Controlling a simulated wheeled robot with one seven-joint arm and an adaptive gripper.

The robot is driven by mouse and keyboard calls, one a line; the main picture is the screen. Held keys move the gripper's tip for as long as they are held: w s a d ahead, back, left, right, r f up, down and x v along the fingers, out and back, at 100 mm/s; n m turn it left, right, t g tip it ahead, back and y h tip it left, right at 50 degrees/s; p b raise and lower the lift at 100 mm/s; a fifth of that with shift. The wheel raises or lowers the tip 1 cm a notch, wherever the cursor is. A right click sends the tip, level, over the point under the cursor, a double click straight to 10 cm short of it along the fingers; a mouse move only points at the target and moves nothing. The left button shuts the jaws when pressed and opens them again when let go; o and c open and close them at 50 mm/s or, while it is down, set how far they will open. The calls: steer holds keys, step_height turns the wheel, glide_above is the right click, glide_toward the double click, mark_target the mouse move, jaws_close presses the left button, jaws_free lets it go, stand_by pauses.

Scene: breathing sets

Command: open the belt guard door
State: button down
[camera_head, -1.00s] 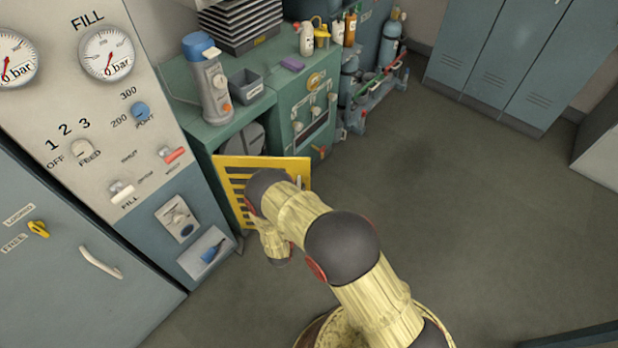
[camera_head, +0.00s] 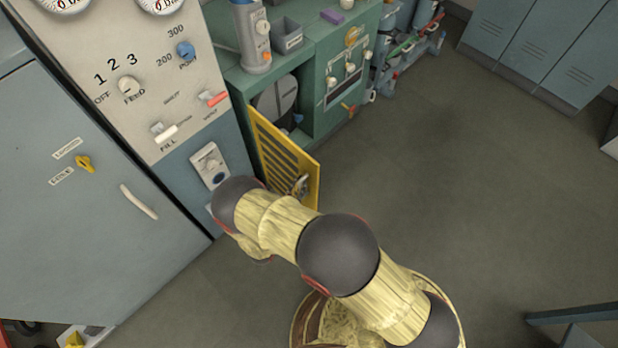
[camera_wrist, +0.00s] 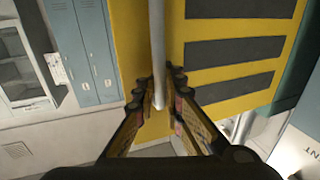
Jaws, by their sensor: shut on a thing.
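The belt guard door (camera_head: 286,158) is a yellow slatted panel on the green cabinet. In the head view it stands swung well out from the cabinet, with the dark interior and a grey round pulley (camera_head: 276,100) showing behind it. In the wrist view the door (camera_wrist: 245,45) fills the middle and right, with dark slots. A grey bar handle (camera_wrist: 157,50) runs up along its plain yellow edge strip. My gripper (camera_wrist: 160,88) has its fingers on both sides of the handle's lower end, shut on it. In the head view my arm hides the gripper's fingers mostly.
The green bench (camera_head: 335,85) continues to the right. Grey lockers (camera_head: 545,50) stand at the back. The floor (camera_head: 430,180) right of the door is clear.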

steer(key=shift+s+a, duration=0.3)
steer(key=shift+s, duration=0.05)
steer(key=c, duration=1.9)
jaws_free()
steer(key=v, duration=1.2)
steer(key=shift+a, duration=0.1)
